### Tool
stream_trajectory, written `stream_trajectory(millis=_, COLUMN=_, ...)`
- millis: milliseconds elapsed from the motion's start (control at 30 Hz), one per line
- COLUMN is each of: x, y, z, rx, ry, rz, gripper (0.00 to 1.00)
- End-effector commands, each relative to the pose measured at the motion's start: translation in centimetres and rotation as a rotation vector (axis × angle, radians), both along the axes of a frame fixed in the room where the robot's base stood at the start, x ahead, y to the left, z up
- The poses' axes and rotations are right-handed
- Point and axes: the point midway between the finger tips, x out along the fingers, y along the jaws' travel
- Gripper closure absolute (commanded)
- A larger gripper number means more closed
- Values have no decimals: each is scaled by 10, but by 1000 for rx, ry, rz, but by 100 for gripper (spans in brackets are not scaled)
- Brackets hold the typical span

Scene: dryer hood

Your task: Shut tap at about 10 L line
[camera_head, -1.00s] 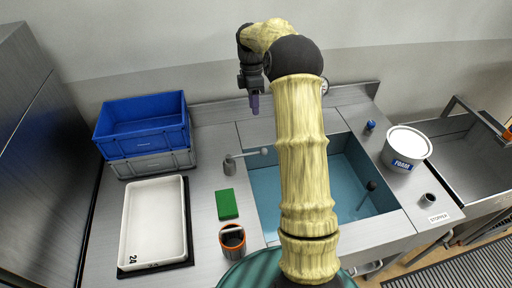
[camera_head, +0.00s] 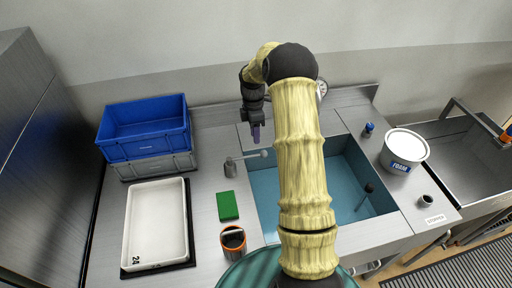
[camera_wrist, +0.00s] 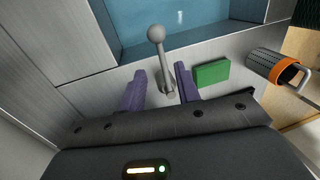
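A grey lever with a ball knob (camera_head: 265,153), which looks like the tap handle, stands on the counter at the sink's left edge. In the wrist view its ball (camera_wrist: 156,33) points toward the sink. My gripper (camera_head: 256,138) is above and behind the lever in the head view. In the wrist view my gripper (camera_wrist: 160,82) has two purple fingers apart, with the lever showing between them; contact cannot be told. The sink (camera_head: 345,165) looks blue inside. No 10 L line can be made out, and my arm hides part of the sink.
A green sponge (camera_head: 228,205) and an orange-rimmed cup (camera_head: 233,240) stand near the lever. Blue and grey crates (camera_head: 148,130) and a white tray (camera_head: 155,225) are at left. A FOAM tub (camera_head: 404,150) is at right. A gauge (camera_head: 322,88) is partly behind my arm.

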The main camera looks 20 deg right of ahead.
Motion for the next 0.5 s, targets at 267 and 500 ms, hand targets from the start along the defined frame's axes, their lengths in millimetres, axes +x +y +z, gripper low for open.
stream_trajectory(millis=267, x=-11, y=3, z=-46, rx=0, ry=4, rz=2, gripper=67)
stream_trajectory(millis=500, x=-15, y=0, z=-70, rx=0, ry=0, rz=-5, gripper=67)
